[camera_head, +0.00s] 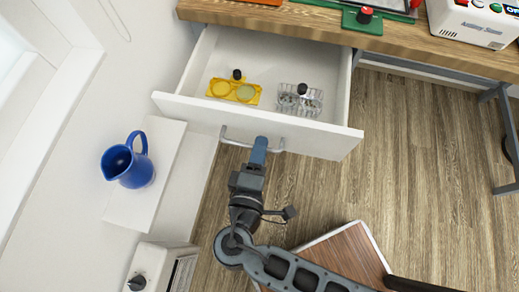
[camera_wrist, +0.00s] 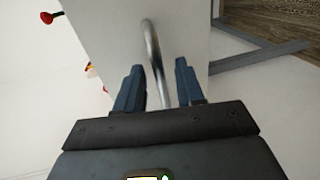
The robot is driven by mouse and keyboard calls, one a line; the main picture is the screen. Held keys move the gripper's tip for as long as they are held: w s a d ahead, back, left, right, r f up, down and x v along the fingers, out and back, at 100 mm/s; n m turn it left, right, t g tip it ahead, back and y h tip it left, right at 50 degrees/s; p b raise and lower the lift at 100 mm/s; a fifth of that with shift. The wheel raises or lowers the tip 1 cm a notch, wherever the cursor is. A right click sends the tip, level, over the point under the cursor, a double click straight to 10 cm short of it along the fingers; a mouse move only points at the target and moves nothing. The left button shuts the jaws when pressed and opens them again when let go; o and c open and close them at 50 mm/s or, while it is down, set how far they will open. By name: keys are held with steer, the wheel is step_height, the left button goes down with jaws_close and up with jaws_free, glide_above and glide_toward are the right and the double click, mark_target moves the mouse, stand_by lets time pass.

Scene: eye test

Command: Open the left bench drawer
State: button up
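The white bench drawer (camera_head: 325,138) is pulled well out from under the wooden bench top (camera_head: 330,30), and its inside shows in the head view. Its metal bar handle (camera_head: 224,135) is on the front face; the handle also shows in the wrist view (camera_wrist: 152,45). My gripper (camera_head: 260,148) is at the handle, partly covering it from above. In the wrist view, my two blue-grey fingers (camera_wrist: 159,75) stand apart on either side of the handle bar, with visible gaps. The drawer holds a yellow tray (camera_head: 246,93) and a clear tray (camera_head: 312,103), each with a black knob.
A blue jug (camera_head: 132,167) stands on a white ledge (camera_head: 165,140) left of the drawer. A white box with a black knob (camera_head: 137,282) is at lower left. A brown wooden surface (camera_head: 340,260) lies near my arm. Wooden floor (camera_head: 420,170) is open to the right.

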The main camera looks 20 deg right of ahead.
steer(key=b+v, duration=0.1)
steer(key=v, duration=0.6)
steer(key=shift+s+a, duration=0.25)
steer(key=shift+s, duration=0.1)
stand_by(0.4)
steer(key=s+d+f+m+g+y, duration=0.2)
steer(key=s+d+f+g+y, duration=0.25)
steer(key=s+f+y, duration=0.45)
steer(key=s+d+r+m+t, duration=0.2)
steer(key=d+r+m, duration=0.1)
steer(key=r, duration=0.5)
steer(key=s+d+r+m+t, duration=0.2)
steer(key=d+r, duration=0.3)
steer(key=r, duration=0.3)
steer(key=s+d+r+m+t, duration=0.2)
steer(key=d+r+m+t, duration=0.1)
steer(key=r, duration=0.5)
steer(key=shift+s+d+m, duration=0.4)
steer(key=shift+d, duration=0.1)
